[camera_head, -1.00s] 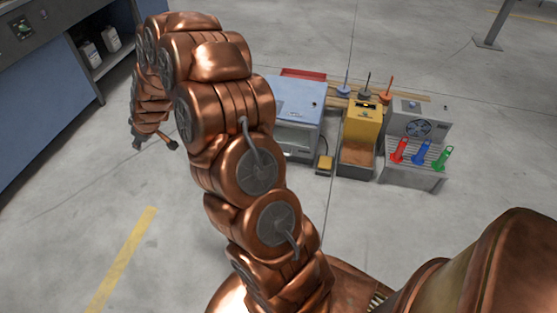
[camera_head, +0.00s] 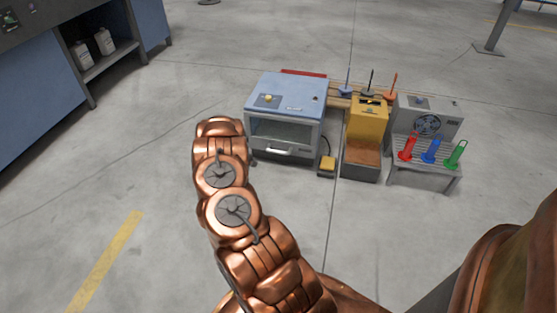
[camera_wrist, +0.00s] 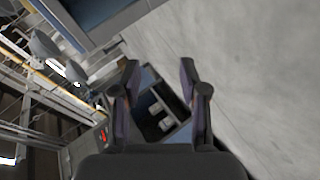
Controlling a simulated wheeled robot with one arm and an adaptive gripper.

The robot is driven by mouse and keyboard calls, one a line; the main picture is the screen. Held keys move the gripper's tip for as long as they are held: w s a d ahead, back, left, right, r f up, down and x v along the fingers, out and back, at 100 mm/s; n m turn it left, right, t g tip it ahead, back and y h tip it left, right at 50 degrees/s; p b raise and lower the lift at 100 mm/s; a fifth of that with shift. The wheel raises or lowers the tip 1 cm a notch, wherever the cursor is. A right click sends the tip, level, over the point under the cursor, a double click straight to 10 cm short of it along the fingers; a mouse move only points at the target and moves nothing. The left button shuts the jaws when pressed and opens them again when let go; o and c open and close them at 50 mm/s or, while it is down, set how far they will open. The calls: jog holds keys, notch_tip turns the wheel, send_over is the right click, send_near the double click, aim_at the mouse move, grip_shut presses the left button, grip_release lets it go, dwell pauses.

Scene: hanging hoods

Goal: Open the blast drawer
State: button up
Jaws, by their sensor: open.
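The blue blast cabinet (camera_head: 288,98) stands on the floor in the head view, with a dark window and a pale handle (camera_head: 280,150) low on its front. It looks shut; the bottom of its front is partly behind my arm. My gripper (camera_wrist: 159,72) is open and empty in the wrist view, its two dark fingers apart. In the head view my arm folds in front of the cabinet's left side and mostly hides the gripper, so its gap to the handle is unclear. A blue and grey edge (camera_wrist: 120,20) shows at the wrist view's top left.
A yellow unit (camera_head: 367,122), a small yellow pedal (camera_head: 327,164) and a grey fan box (camera_head: 428,120) stand to the right. A grey rack (camera_head: 424,178) holds red, blue and green tools. A blue bench (camera_head: 45,120) is far left. The floor in front is clear.

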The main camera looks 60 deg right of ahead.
aim_at(278, 152)
jog(key=s+d+f+n+g+h+b, duration=0.2)
jog(key=s+d+f+h+b, duration=0.25)
jog(key=s+d+f, duration=0.75)
jog(key=shift+r+b+x, duration=0.2)
jog(key=shift+b+x, duration=0.5)
jog(key=shift+x, duration=0.35)
jog(key=shift+r+b+x, duration=0.25)
jog(key=shift+b+x, duration=0.5)
jog(key=shift+x, duration=0.3)
jog(key=shift+r+b+x, duration=0.2)
jog(key=shift+b+x, duration=0.5)
jog(key=shift+x, duration=0.35)
jog(key=shift+d, duration=0.15)
grip_shut()
